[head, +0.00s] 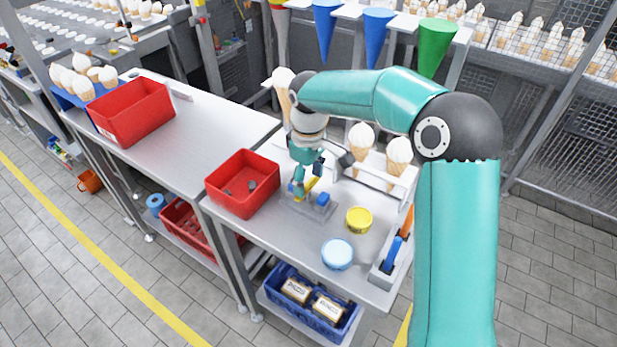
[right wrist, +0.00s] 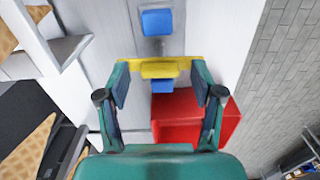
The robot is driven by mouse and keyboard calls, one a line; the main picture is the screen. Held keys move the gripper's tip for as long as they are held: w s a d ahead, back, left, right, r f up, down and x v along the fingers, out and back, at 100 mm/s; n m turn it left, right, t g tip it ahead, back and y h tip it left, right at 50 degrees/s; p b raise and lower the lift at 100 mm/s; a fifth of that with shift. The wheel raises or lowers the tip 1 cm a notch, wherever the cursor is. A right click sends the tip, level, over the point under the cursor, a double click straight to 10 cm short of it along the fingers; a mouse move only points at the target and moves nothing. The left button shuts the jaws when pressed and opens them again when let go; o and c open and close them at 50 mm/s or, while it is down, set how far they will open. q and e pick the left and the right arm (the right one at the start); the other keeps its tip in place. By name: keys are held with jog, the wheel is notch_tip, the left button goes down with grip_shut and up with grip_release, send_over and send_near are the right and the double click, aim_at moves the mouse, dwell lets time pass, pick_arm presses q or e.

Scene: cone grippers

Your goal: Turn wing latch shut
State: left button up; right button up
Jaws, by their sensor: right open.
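The wing latch has a yellow wing (head: 311,186) on a small grey plate (head: 310,208) with a blue block (head: 323,199) beside it, on the front table. In the right wrist view the yellow wing (right wrist: 158,68) lies crosswise, with a blue part just below it and the blue block (right wrist: 157,22) above. My right gripper (head: 303,184) reaches down at the latch. In the right wrist view its open fingers (right wrist: 160,84) stand at the two ends of the wing; I cannot tell whether they touch it. My left gripper is not in view.
A red bin (head: 228,201) stands close left of the latch. A yellow tub (head: 359,219) and a light blue lidded tub (head: 337,253) stand to its right and front. Ice cream cones in a white rack (head: 377,190) stand behind. The table's front left is clear.

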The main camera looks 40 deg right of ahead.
jog(key=c, duration=1.1)
jog(key=shift+c, duration=0.2)
jog(key=shift+m, duration=0.4)
jog(key=m, duration=0.3)
jog(key=shift+m+b, duration=0.3)
jog(key=m, duration=0.4)
jog(key=m+b, duration=0.1)
jog(key=m, duration=0.4)
jog(key=shift+m+b, duration=0.3)
jog(key=shift+m, duration=1.7)
